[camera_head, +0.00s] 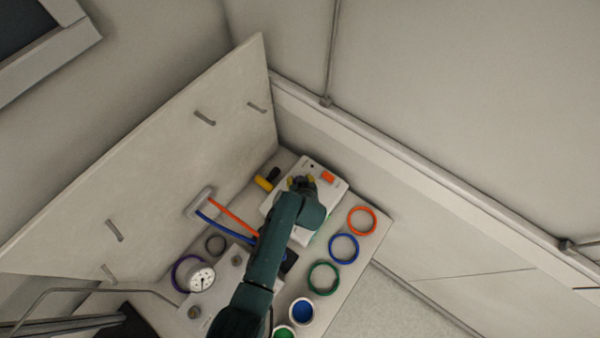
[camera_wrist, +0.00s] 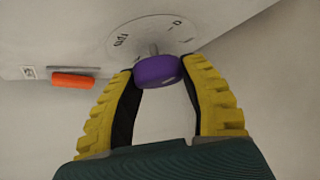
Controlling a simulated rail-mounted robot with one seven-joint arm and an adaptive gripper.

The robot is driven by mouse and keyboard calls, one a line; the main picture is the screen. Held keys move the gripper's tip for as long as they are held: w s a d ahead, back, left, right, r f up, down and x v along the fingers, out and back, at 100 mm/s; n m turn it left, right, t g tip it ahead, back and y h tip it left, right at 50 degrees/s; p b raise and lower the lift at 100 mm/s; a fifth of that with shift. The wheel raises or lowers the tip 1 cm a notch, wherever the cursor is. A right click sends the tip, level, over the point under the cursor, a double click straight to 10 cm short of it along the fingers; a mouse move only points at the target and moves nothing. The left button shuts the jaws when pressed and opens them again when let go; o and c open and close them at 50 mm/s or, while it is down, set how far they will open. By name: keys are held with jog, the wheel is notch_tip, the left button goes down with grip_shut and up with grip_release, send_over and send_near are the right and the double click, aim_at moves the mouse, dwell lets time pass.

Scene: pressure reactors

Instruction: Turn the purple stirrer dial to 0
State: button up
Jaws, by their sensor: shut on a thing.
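The purple stirrer dial (camera_wrist: 157,71) sits at the top middle of the wrist view, on the white face of a device (camera_wrist: 210,20). A round scale with printed marks, including what looks like "100", shows behind it. My gripper (camera_wrist: 158,74) has yellow ribbed fingers, one on each side of the dial, and is shut on it. In the head view my gripper (camera_head: 301,184) is over the white device (camera_head: 328,203); the dial there is mostly hidden by my arm. The dial's exact setting cannot be read.
An orange switch (camera_wrist: 76,80) is left of the dial; it also shows in the head view (camera_head: 327,176). Orange (camera_head: 362,207), blue (camera_head: 329,249) and green (camera_head: 310,278) rings lie on the right of the bench. A gauge (camera_head: 201,278) and hoses are at left. An upright panel (camera_head: 160,150) stands behind.

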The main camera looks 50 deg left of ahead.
jog(key=shift+s+d+f, duration=0.1)
jog(key=shift+s+f, duration=0.05)
jog(key=shift+f, duration=0.05)
jog(key=o, duration=1.2)
jog(key=shift+r, duration=0.15)
jog(key=shift+r, duration=0.1)
jog(key=v, duration=1.1)
jog(key=shift+s+d+r, duration=0.15)
jog(key=shift+d+r, duration=0.1)
